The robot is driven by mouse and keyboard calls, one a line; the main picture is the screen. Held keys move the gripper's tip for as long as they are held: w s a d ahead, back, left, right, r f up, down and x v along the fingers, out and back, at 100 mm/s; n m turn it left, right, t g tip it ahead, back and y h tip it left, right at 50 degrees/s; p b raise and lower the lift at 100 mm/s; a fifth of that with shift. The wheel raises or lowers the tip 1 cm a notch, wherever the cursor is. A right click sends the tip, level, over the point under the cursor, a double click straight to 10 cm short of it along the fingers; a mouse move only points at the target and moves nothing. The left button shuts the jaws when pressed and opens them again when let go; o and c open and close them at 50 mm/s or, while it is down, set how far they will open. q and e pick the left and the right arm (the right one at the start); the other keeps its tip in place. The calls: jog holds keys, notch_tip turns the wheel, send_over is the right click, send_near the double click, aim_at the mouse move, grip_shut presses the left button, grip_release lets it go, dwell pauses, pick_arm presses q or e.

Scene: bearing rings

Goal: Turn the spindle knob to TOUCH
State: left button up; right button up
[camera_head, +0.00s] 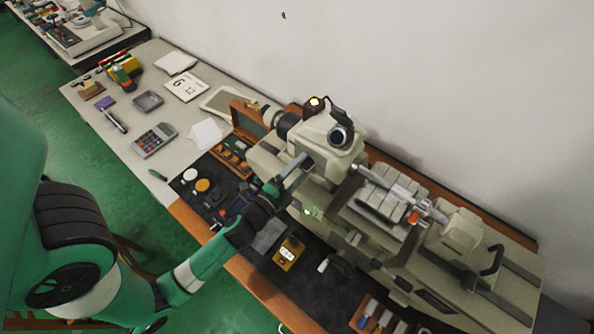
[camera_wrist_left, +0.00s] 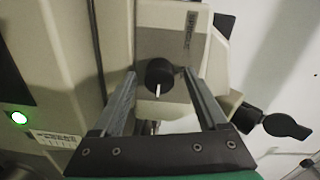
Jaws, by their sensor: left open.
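The spindle knob (camera_wrist_left: 159,73) is a round black knob with a white pointer mark, on a beige panel of the measuring machine (camera_head: 320,140). In the left wrist view the white mark points downward, toward my gripper's base. My left gripper (camera_wrist_left: 159,76) is open, one finger on each side of the knob in the picture; a gap shows on both sides, and I cannot tell how far the tips are from the panel. In the head view the left gripper (camera_head: 272,190) is at the front of the machine, and the knob cannot be made out there. My right gripper is not in view.
A green lamp (camera_wrist_left: 18,118) glows on the machine left of the knob. A black lever (camera_wrist_left: 286,126) sticks out at the right. On the bench are a yellow box (camera_head: 288,253), a wooden case (camera_head: 232,155) and a calculator (camera_head: 154,140). The white wall stands behind.

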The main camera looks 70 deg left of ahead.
pick_arm(q)
jog(key=b+v, duration=0.7)
jog(key=v, duration=0.4)
jog(key=shift+s, duration=0.3)
jog(key=shift+d, duration=0.1)
